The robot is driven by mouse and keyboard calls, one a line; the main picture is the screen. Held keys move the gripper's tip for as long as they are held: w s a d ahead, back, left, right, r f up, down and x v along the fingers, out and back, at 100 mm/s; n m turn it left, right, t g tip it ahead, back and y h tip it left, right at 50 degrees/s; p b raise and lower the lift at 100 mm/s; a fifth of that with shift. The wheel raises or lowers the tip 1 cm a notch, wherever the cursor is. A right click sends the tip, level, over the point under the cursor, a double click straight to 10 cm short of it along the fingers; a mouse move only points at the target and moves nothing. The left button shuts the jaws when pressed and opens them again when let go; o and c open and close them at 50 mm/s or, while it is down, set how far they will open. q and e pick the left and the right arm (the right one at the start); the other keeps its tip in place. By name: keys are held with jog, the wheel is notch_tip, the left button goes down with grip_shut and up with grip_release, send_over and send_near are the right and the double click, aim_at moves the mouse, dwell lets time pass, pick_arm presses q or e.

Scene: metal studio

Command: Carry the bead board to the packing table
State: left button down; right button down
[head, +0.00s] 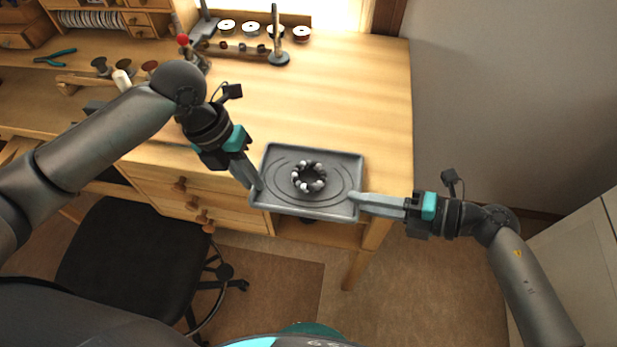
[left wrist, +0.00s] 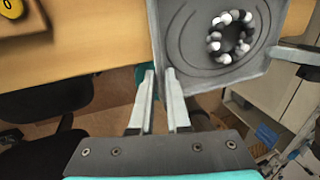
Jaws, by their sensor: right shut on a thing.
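The bead board (head: 335,205) is a grey rectangular tray with curved grooves, at the front right edge of the wooden bench, its near side reaching over the edge. A ring of black, white and grey beads (head: 323,179) lies on it. The board also shows in the left wrist view (left wrist: 184,50). My right gripper (head: 355,197) is shut on the board's right rim. My left gripper (head: 256,184) is at the left rim; in the left wrist view its fingers (left wrist: 160,72) stand apart, one on each side of the rim. I cannot identify a packing table.
The wooden bench (head: 360,90) is clear behind the board. Spools (head: 227,26), a stand (head: 278,45) and pliers (head: 55,57) are toward the back and left. A black chair (head: 130,250) stands front left. A pale cabinet (head: 575,265) is at the right.

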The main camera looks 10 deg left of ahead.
jog(key=shift+f, duration=0.1)
dwell(0.6)
notch_tip(320, 180, up, 5)
jog(key=p, duration=0.5)
jog(key=shift+d, duration=0.1)
dwell(0.6)
